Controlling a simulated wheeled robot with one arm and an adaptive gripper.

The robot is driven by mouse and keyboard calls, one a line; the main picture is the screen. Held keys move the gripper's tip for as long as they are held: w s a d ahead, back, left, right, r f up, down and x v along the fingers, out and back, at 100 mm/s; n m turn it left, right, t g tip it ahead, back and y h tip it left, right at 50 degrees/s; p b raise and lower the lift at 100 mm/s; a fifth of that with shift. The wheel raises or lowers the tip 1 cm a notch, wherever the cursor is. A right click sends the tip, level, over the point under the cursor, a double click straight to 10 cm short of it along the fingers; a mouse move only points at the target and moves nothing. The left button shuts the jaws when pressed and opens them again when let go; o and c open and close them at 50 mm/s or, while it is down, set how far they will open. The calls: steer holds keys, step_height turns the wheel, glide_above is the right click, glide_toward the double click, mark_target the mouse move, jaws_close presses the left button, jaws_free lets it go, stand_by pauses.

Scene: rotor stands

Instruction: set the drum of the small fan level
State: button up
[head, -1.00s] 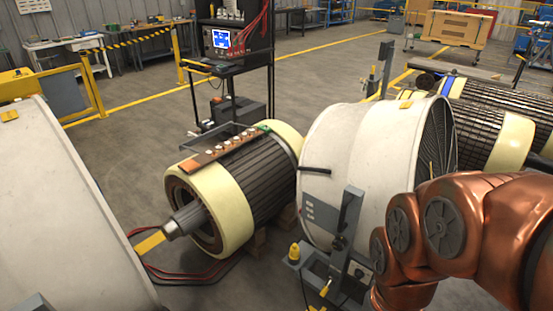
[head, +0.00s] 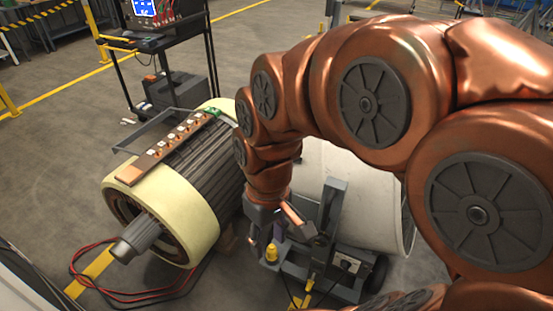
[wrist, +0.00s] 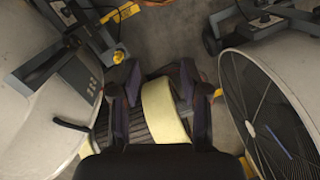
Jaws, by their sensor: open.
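The small fan's white drum (head: 355,195) is in its grey stand (head: 333,215), right of centre in the head view, largely hidden behind my arm. From what shows, I cannot tell how far it is tilted. My gripper (head: 283,225) is open and empty, pointing down just left of the stand in the head view. The open fingers also show in the wrist view (wrist: 161,78), with nothing between them.
A rotor (head: 180,170) with cream end bands lies left of my gripper. A yellow-topped post (head: 271,252) is close below the gripper. Another white drum with a grille (wrist: 270,110) fills the right of the wrist view. Red and black cables (head: 130,292) lie on the floor.

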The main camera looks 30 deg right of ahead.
steer(key=w+d+f+n+t+y+b, duration=0.1)
steer(key=w+d+f+b, duration=0.15)
steer(key=w, duration=0.55)
steer(key=w+d+f+n+t+b, duration=0.1)
steer(key=w+d+f+n, duration=0.15)
steer(key=w, duration=0.55)
steer(key=w+d+f+n+t+y+b, duration=0.1)
steer(key=w+d, duration=0.3)
steer(key=w, duration=0.5)
steer(key=w+d+f+t+b, duration=0.1)
steer(key=w+d+f, duration=0.2)
steer(key=d, duration=0.3)
steer(key=w+d+f+h+b, duration=0.1)
steer(key=w+d+f, duration=0.3)
steer(key=d, duration=0.3)
steer(key=w+d+f+n+t+b, duration=0.1)
steer(key=w+d+f, duration=0.3)
steer(key=d, duration=0.3)
steer(key=shift+w+t+h, duration=0.3)
steer(key=shift+w+h, duration=0.1)
steer(key=shift+p+x, duration=0.3)
steer(key=shift+x, duration=3.5)
steer(key=shift+r, duration=0.1)
jaws_close()
